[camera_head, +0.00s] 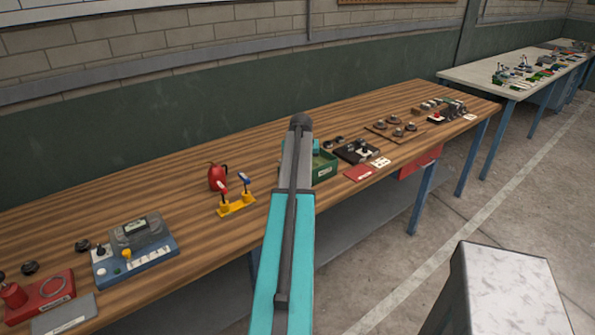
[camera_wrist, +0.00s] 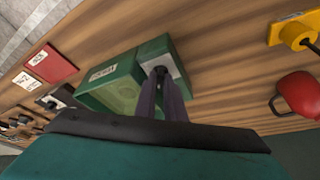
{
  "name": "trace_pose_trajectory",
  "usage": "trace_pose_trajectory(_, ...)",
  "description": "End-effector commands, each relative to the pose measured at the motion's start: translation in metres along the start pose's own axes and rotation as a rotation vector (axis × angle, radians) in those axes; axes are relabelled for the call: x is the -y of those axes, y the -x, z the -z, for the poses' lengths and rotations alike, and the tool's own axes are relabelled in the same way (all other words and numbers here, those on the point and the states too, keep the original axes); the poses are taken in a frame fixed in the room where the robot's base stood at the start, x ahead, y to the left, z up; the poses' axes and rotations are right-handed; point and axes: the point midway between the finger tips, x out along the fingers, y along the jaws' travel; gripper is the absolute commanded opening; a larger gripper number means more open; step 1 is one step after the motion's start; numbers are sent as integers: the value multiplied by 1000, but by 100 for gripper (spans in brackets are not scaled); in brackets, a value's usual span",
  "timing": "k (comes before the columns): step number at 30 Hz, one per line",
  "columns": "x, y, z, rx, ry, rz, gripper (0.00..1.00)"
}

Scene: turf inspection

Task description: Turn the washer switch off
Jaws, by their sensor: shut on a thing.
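A green box (camera_wrist: 112,96) with a white label and an open tray-like part lies below my wrist; the label is too small to read. Beside the tray is a raised part with a grey panel (camera_wrist: 170,62), and a small dark knob or lever stands there. I take this to be the washer switch. My gripper (camera_wrist: 161,75) has its dark fingers shut on that knob, which they largely hide. Whether the switch is on or off cannot be told. In the head view the green box (camera_head: 325,168) is partly behind my arm, and my fingers are hidden.
A red can (camera_head: 216,178) and a yellow base (camera_head: 237,206) with red and blue levers stand left of the green box. A blue unit (camera_head: 135,252) is further left. A black unit (camera_head: 357,151) and red plate (camera_head: 358,173) lie right. Bare wood lies between.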

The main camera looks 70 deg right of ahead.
Motion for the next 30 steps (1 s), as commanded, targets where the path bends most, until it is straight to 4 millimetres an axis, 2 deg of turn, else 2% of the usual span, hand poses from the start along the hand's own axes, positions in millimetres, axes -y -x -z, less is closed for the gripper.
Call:
trace_pose_trajectory(1,1,0,6,-15,32,18,0)
trace_pose_trajectory(18,-2,0,8,-15,430,179,0)
trace_pose_trajectory(30,-2,0,8,-16,563,233,0)
